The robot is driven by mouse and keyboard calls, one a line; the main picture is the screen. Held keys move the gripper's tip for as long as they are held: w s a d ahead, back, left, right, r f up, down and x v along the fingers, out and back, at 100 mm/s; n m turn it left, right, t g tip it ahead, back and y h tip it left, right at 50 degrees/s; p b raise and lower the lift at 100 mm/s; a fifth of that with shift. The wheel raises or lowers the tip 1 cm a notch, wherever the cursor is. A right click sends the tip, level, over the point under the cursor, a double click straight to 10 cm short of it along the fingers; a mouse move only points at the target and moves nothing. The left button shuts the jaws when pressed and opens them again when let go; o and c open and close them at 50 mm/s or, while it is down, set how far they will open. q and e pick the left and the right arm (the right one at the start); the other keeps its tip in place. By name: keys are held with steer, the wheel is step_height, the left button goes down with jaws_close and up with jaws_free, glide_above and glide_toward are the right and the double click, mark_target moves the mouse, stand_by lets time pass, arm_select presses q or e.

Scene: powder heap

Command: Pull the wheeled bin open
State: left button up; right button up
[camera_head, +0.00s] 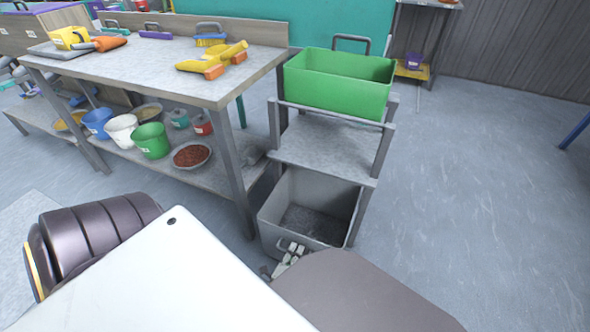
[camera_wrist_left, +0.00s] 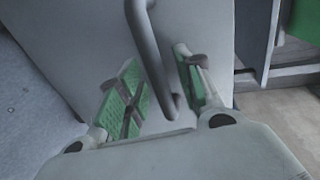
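The grey bin (camera_head: 280,224) stands on the floor under the shelf of a grey rack. Its inside shows and its wheels are hidden. A dark handle (camera_head: 284,243) is on its near side. My left gripper (camera_head: 291,255) is low at that handle. In the left wrist view the bin's pale front (camera_wrist_left: 80,45) fills much of the picture, and the bar-shaped handle (camera_wrist_left: 148,40) passes between the two green-padded fingers. The fingers are apart, with small gaps to the bar. My right gripper is not in view.
A green bin (camera_head: 335,93) sits on the rack's top. The rack's middle shelf (camera_head: 325,148) is bare. A workbench (camera_head: 150,72) with scoops on it and buckets below stands to the left. The floor (camera_head: 470,200) to the right is clear.

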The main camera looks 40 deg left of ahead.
arm_select(q)
steer(key=shift+s, duration=0.1)
steer(key=v, duration=0.7)
steer(key=shift+s, duration=0.15)
steer(key=shift+d, duration=0.1)
stand_by(0.7)
